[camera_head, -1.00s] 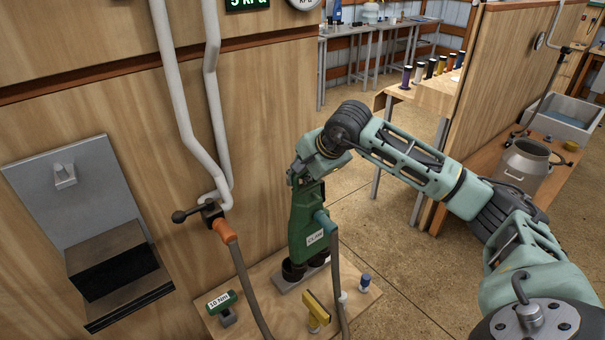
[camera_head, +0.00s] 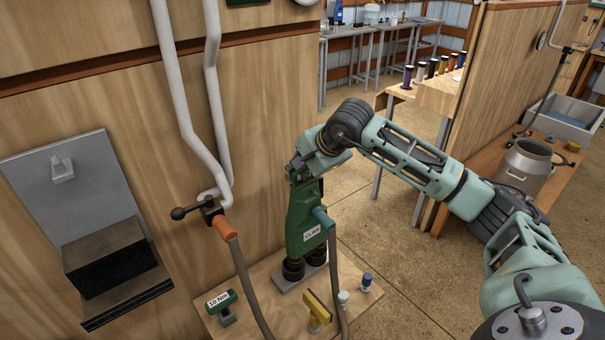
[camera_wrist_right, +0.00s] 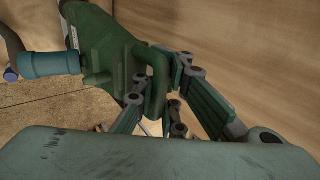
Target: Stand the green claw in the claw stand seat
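The green claw (camera_head: 303,222), with its white CLAW label, stands nearly upright on the low bench. Its dark cups (camera_head: 294,268) are at the grey claw stand seat (camera_head: 286,285); I cannot tell whether they are fully seated. My right gripper (camera_head: 308,172) is at the top of the claw. In the right wrist view, the fingers of my right gripper (camera_wrist_right: 160,85) lie on both sides of the claw's green handle (camera_wrist_right: 158,65) and appear closed on it. The contact is partly hidden. My left gripper is not in view.
A grey hose (camera_head: 334,270) hangs from the claw's teal connector. A second hose with an orange end (camera_head: 224,228) hangs beside it. A green 10 Nm tool (camera_head: 221,301), a yellow tool (camera_head: 317,309) and small bottles (camera_head: 366,280) stand close by. A wooden wall rises at left.

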